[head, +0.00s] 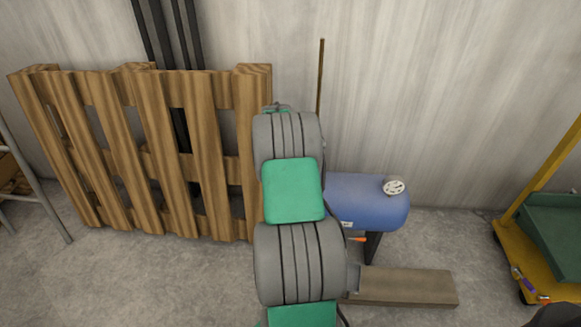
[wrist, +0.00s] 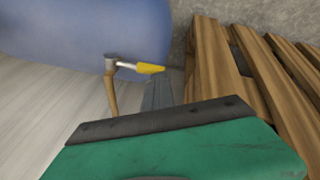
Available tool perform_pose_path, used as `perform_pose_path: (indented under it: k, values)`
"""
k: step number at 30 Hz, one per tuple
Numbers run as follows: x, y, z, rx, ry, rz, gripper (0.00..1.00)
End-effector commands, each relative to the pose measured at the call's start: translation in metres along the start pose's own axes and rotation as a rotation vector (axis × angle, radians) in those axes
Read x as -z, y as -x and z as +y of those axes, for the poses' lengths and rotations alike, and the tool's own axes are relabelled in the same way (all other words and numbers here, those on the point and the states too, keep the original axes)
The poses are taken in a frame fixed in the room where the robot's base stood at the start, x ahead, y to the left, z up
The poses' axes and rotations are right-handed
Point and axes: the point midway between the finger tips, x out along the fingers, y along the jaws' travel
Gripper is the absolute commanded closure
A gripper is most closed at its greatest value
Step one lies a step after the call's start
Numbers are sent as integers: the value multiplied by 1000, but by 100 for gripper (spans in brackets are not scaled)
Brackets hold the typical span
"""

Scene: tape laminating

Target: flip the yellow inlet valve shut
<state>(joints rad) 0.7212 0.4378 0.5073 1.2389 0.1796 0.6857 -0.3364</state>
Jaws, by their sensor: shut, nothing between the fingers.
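The yellow valve handle (wrist: 150,68) shows in the wrist view. It sticks out to the right from a grey fitting (wrist: 111,63) at the blue tank, and a brown pipe (wrist: 111,94) joins that fitting. My gripper (wrist: 158,79) has its grey fingers together with nothing held. The fingertips appear close to the free end of the yellow handle; I cannot tell if they touch. In the head view the blue tank (head: 365,203) lies behind my arm, which hides my gripper and the yellow handle. A small orange handle (head: 357,239) shows under the tank.
A wooden pallet (head: 155,150) leans on the wall at the left and is near the fingers in the wrist view. A wooden beam (head: 405,287) lies in front of the tank. A yellow cart (head: 540,262) stands at the right. Floor between tank and cart is clear.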

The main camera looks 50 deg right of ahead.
Motion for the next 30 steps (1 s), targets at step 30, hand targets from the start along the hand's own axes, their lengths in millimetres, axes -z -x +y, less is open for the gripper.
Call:
perform_pose_path:
  k: [30]
  values:
    - [-3,79,3,-1,-4,2,100]
